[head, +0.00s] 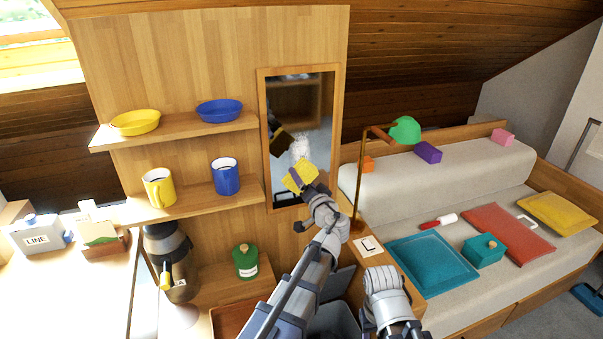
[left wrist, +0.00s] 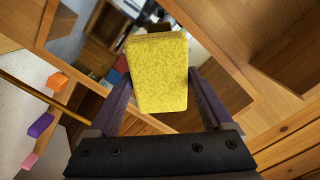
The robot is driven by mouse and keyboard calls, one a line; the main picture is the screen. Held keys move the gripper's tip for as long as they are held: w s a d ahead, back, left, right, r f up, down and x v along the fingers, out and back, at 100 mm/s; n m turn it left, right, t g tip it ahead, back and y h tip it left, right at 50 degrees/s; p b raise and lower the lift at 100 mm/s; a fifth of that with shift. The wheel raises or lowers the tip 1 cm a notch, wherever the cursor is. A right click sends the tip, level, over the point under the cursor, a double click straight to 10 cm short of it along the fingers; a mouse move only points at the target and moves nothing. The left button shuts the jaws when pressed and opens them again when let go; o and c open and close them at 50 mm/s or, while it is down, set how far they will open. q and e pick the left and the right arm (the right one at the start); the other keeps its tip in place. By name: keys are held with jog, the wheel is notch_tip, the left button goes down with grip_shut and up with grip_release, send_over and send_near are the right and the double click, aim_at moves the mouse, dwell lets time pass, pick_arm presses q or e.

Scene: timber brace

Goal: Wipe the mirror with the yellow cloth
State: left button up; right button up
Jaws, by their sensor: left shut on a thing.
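The mirror (head: 316,112) hangs upright in a wooden frame on the timber panel, and a whitish speckled patch shows on its glass at mid-height. My left gripper (head: 307,184) is shut on the yellow cloth (head: 298,174), a thick pad in front of the lower part of the mirror. In the left wrist view the cloth (left wrist: 160,72) sits between both fingers, with the mirror glass (left wrist: 208,52) behind it. I cannot tell whether the cloth touches the glass.
Shelves left of the mirror hold a yellow bowl (head: 135,122), blue bowl (head: 220,110), yellow mug (head: 159,187) and blue mug (head: 225,176). A lamp with a green shade (head: 405,130) stands close right of the mirror. A sofa (head: 440,180) with cushions lies further right.

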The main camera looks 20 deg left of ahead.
pick_arm(q)
jog(key=shift+w+d+r, duration=0.2)
jog(key=shift+w+r, duration=0.05)
jog(key=shift+r, duration=0.05)
jog(key=shift+x, duration=2.75)
jog(key=shift+x, duration=2.15)
dwell(2.8)
